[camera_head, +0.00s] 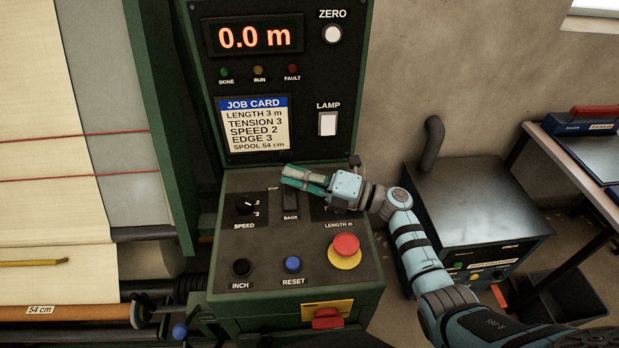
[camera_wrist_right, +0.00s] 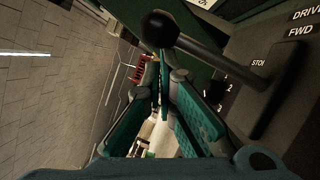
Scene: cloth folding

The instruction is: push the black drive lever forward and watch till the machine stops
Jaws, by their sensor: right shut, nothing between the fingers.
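The black drive lever shows in the right wrist view, with a round knob (camera_wrist_right: 160,28) and a shaft (camera_wrist_right: 225,62) running to a slotted plate marked DRIVE, FWD and STOP. In the head view my right gripper (camera_head: 286,177) lies over the upper control panel and hides most of the lever; the slot's lower end (camera_head: 290,200) shows beside BACK. My right gripper (camera_wrist_right: 163,75) is shut and empty, with the knob close by its fingertips; I cannot tell whether they touch. The machine's display (camera_head: 254,37) reads 0.0 m. My left gripper is out of view.
The panel also bears a SPEED knob (camera_head: 245,204), a black INCH button (camera_head: 240,268), a blue RESET button (camera_head: 292,264) and a red stop button (camera_head: 346,245). A job card (camera_head: 253,126) is above. A cloth web (camera_head: 50,200) is at left, a dark cabinet (camera_head: 475,200) at right.

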